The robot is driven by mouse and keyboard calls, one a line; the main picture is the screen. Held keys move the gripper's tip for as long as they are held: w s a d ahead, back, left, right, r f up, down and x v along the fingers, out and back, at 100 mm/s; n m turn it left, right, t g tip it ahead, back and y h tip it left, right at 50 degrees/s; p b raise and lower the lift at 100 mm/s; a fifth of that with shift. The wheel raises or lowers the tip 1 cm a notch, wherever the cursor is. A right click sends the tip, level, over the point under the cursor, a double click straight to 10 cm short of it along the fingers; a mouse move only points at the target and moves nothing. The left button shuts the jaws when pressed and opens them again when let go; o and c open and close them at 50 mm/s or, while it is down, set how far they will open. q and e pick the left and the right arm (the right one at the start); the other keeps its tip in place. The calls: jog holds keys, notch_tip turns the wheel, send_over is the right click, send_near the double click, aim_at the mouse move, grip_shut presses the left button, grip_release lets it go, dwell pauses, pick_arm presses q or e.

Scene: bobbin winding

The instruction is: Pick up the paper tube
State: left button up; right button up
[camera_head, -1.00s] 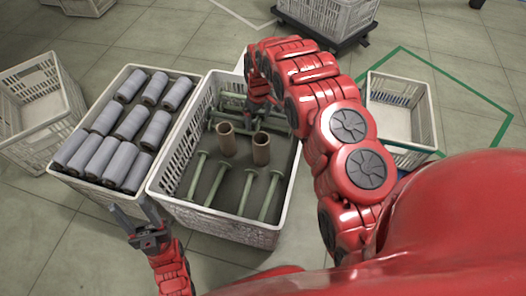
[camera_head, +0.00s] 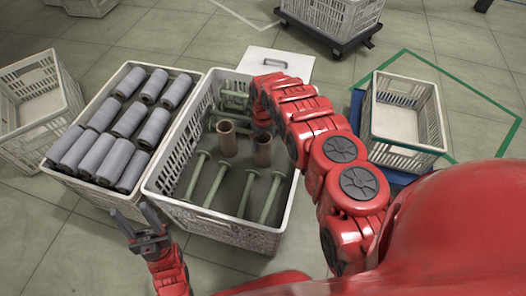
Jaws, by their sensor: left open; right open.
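Two brown paper tubes stand upright in the middle of a white crate (camera_head: 212,225): a left tube (camera_head: 227,139) and a right tube (camera_head: 263,151). My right arm reaches over the crate's right side, and my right gripper (camera_head: 262,119) points down just behind the right tube. Its fingers are largely hidden by the tube and my arm, so I cannot tell whether they touch the tube. My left gripper (camera_head: 140,222) is open and empty, outside the crate's front left corner.
Green spindles (camera_head: 217,184) lie around the tubes in the crate. A second crate (camera_head: 107,192) on the left holds several grey rolls (camera_head: 118,160). An empty white crate (camera_head: 407,154) stands on a blue base at right. A white board (camera_head: 285,62) lies behind.

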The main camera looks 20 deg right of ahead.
notch_tip(320, 180, down, 5)
jog(key=shift+w+r+b, duration=0.15)
jog(key=shift+r+b, duration=0.05)
jog(key=shift+b, duration=1)
jog(key=shift+c, duration=0.3)
jog(key=c, duration=1.1)
jog(key=shift+r, duration=0.15)
